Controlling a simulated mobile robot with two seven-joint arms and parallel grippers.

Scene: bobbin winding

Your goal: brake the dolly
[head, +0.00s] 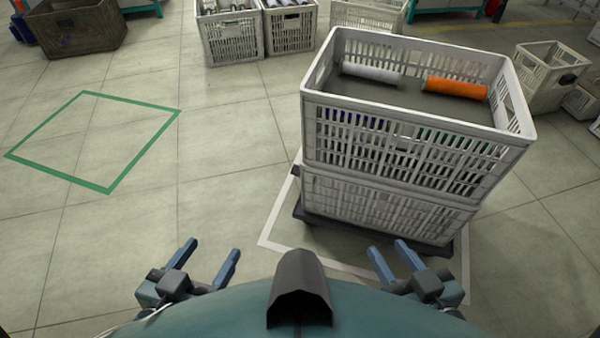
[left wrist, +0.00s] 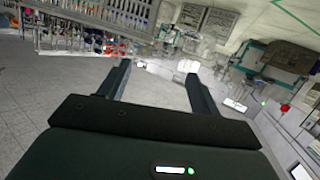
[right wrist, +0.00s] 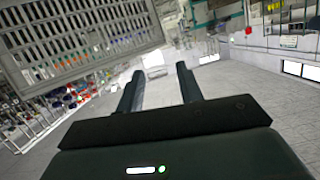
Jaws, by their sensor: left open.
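The dolly (head: 449,245) is a dark low base under two stacked white crates, right of centre in the head view. Only its edges and corners show, and I cannot make out its brake. The upper crate (head: 410,128) holds a white roll (head: 372,73) and an orange roll (head: 455,87); the lower crate (head: 375,203) sits on the dolly. My left gripper (head: 212,250) is open and empty, left of the dolly. My right gripper (head: 390,250) is open and empty, in front of the dolly's near edge in the picture; touching cannot be told.
A white outline (head: 280,222) on the floor surrounds the dolly. A green outlined square (head: 145,103) on the left floor is empty. More white crates (head: 232,38) stand at the back, a dark bin (head: 80,30) at the back left. The left floor is clear.

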